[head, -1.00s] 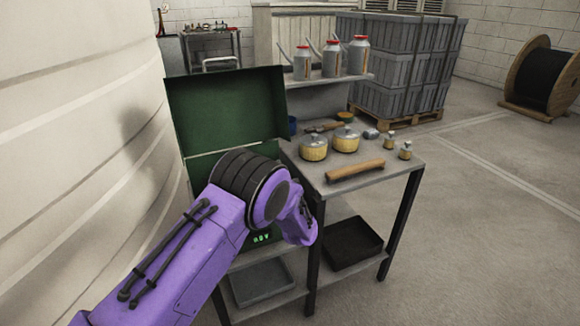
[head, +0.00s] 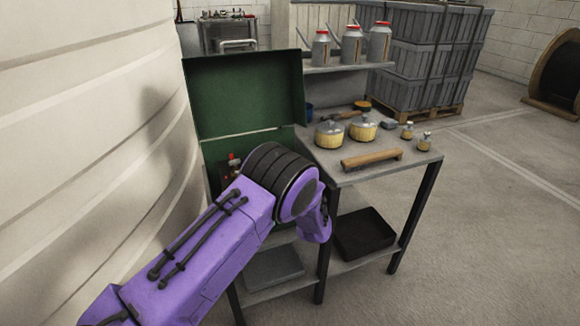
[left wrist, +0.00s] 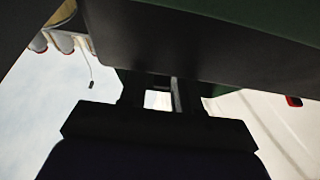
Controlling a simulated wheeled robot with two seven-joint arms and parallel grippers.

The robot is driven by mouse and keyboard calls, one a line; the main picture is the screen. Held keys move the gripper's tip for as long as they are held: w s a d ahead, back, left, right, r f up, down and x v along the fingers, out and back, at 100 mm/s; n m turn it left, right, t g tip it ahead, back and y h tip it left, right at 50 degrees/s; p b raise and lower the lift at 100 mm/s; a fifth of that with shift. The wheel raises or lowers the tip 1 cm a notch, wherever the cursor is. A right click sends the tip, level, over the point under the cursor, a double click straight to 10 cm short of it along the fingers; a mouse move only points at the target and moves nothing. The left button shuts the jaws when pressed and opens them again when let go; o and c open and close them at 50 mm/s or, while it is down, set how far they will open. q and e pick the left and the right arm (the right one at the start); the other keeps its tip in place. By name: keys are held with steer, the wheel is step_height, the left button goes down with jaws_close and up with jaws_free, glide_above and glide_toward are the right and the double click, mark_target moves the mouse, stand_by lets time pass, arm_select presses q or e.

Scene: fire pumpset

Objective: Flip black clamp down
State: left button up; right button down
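A green case (head: 250,92) with its lid raised stands at the left end of the metal workbench. A small red part (head: 232,160) shows inside it, left of my arm. I cannot make out the black clamp; my purple left arm covers much of the case's front. My left gripper is hidden behind that arm in the head view. In the left wrist view my left gripper (left wrist: 160,95) shows two dark fingers apart, with a bright gap between them. A large dark surface (left wrist: 200,45) lies close ahead and hides the fingertips. My right gripper is not in view.
On the workbench (head: 400,165) are two yellow-bodied pots (head: 362,130), a wooden roller (head: 371,159) and small brass parts (head: 424,141). Oil cans (head: 379,42) stand on the shelf behind. A large pale tank (head: 90,120) borders the left.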

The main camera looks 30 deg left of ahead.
arm_select(q)
steer(key=shift+o, duration=1.1)
steer(key=shift+r, duration=0.1)
steer(key=shift+d, duration=0.1)
steer(key=v, duration=1)
steer(key=shift+s+d, duration=0.2)
